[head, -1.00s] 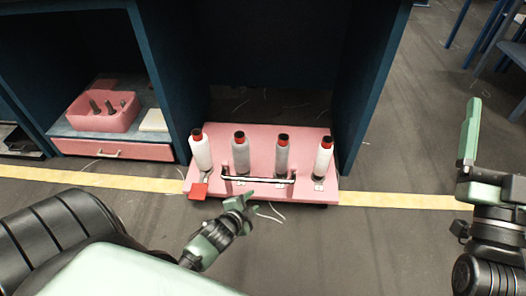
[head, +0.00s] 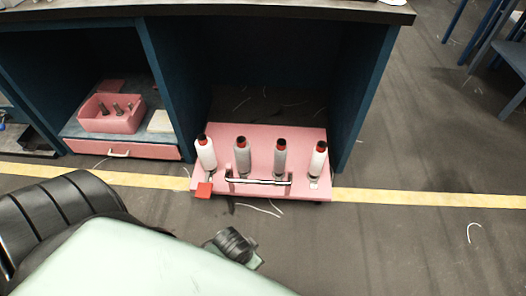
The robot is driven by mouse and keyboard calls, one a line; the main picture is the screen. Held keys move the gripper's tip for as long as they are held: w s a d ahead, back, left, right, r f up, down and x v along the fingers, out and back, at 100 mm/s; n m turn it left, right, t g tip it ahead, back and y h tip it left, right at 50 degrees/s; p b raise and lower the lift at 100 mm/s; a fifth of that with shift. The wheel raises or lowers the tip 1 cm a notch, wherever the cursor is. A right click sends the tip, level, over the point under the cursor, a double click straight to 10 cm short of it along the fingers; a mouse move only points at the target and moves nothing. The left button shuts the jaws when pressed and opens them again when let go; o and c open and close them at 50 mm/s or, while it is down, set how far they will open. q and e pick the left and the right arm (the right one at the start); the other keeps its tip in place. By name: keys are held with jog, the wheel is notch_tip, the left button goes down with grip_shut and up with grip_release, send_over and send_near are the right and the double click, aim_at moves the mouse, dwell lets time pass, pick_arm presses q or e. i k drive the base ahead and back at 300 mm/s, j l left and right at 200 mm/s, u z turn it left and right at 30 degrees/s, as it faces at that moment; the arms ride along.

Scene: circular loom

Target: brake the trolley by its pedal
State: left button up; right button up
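The pink trolley (head: 262,155) stands on the floor in the opening under the bench, its front edge past the yellow line. Several white and grey bobbins (head: 206,154) with red and dark tops stand upright on it. A metal handle bar (head: 258,181) runs along its front. The red pedal (head: 204,189) sticks out at its front left corner; whether it is up or down is hard to tell. My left wrist and gripper (head: 246,255) are low in front of the trolley, right of the pedal and apart from it. The fingers are hidden. My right gripper is out of view.
Dark blue bench panels (head: 365,95) flank the trolley. On the left, a shelf with a pink-fronted drawer (head: 125,150) holds a pink box (head: 112,114). The floor (head: 420,245) at the right is clear apart from thread scraps. Blue chair legs (head: 495,45) stand at top right.

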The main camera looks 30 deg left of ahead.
aim_at(204, 190)
jog(key=u, duration=1.75)
